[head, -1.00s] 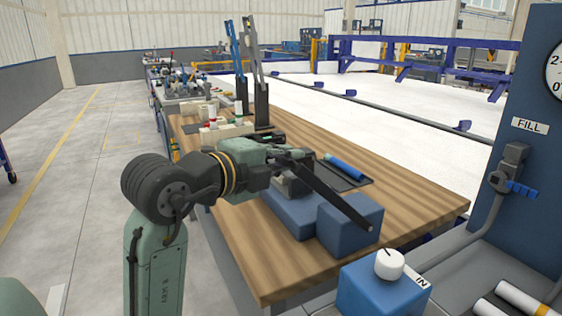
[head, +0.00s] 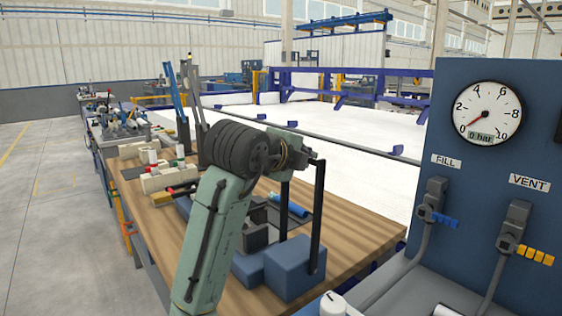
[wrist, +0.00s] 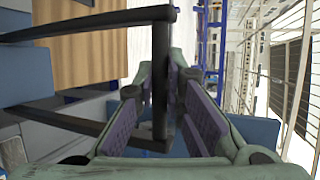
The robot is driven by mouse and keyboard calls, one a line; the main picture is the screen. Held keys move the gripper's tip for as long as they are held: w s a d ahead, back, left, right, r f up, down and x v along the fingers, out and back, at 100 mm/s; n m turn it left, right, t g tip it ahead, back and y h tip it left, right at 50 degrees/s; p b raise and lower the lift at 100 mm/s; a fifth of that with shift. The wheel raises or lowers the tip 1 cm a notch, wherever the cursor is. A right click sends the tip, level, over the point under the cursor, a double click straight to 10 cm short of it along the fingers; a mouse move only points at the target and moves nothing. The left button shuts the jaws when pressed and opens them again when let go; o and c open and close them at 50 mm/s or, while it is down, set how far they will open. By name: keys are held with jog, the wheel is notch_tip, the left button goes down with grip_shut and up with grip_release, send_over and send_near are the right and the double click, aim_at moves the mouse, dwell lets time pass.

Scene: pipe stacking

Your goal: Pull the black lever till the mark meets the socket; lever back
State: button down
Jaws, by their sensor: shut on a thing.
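The black lever (head: 318,220) is a U-shaped frame that stands almost upright beside the blue blocks of the bench machine (head: 295,268). My gripper (head: 308,160) is at its top, partly hidden by my wrist. In the wrist view, my gripper (wrist: 163,100) has its purple-padded fingers on either side of the lever's crossbar (wrist: 160,75) and is shut on it. A blue pipe (head: 291,206) lies behind the lever, next to a dark clamp (head: 256,236). I cannot make out the mark or the socket; my arm covers part of the machine.
The wooden bench (head: 372,232) is bare at the right. A blue panel with a gauge (head: 487,112) reading 0 bar and FILL and VENT valves stands at the right. Fittings (head: 165,178) and tall upright levers (head: 193,105) stand farther back on the left.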

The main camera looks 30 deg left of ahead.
jog(key=shift+w+d+p, duration=0.2)
jog(key=shift+w+d, duration=0.15)
jog(key=shift+w, duration=0.5)
jog(key=shift+w+d+p, duration=0.15)
jog(key=shift+w+d, duration=0.2)
jog(key=shift+w, duration=0.5)
jog(key=c, duration=1.7)
grip_release()
jog(key=shift+w+d+f, duration=0.1)
jog(key=shift+w+f, duration=0.05)
jog(key=shift+o, duration=0.2)
jog(key=v, duration=1.2)
